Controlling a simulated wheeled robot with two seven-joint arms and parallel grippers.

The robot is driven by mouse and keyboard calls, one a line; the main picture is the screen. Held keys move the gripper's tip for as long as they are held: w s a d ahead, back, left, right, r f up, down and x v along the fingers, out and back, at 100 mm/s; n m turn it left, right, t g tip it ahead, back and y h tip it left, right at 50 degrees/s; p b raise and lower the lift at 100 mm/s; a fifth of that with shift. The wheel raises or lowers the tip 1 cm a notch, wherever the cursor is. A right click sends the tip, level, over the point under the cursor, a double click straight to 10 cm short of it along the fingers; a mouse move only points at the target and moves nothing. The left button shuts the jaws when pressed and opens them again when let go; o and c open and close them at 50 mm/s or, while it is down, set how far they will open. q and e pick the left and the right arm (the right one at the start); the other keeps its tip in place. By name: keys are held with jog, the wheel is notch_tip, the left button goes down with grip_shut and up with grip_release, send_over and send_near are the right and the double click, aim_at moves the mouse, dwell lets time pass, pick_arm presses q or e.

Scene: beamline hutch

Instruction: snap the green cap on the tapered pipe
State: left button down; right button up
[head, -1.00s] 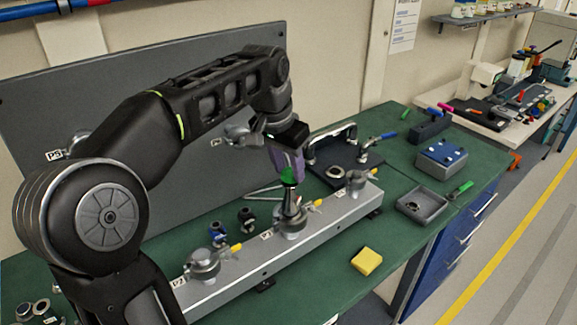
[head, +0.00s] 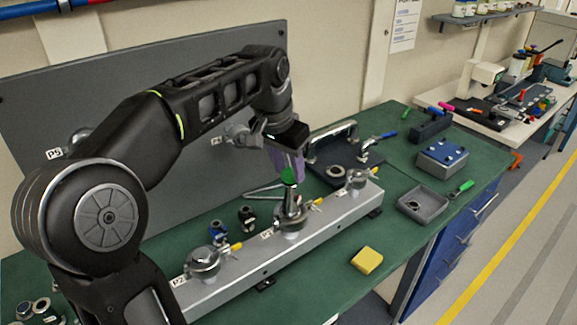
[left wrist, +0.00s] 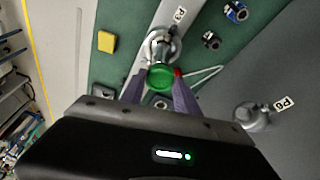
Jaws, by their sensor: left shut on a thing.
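The green cap (head: 288,175) is between the purple fingers of my left gripper (head: 288,170), which is shut on it. In the left wrist view the green cap (left wrist: 160,76) shows round and face-on between the fingertips. The tapered pipe (head: 291,203) stands upright on a round flange on the long grey rail, just under the cap. In the left wrist view, part of the pipe's fitting (left wrist: 160,42) shows beyond the cap. I cannot tell whether cap and pipe touch, as the cap hides the pipe's top in the wrist view. My right gripper is not in view.
The grey rail (head: 240,270) carries other flanged fittings with yellow handles on either side. Dark fittings (head: 219,232) stand behind it. A yellow block (head: 367,260) and a grey tray (head: 423,206) lie on the green bench. A grey panel (head: 60,190) rises behind.

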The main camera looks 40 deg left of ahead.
pick_arm(q)
jog(key=shift+f+b, duration=0.3)
jog(key=shift+f, duration=0.1)
jog(key=c, duration=0.8)
grip_release()
jog(key=p+v, duration=0.2)
jog(key=v, duration=0.5)
jog(key=shift+s+r, duration=0.1)
jog(key=shift+r, duration=0.3)
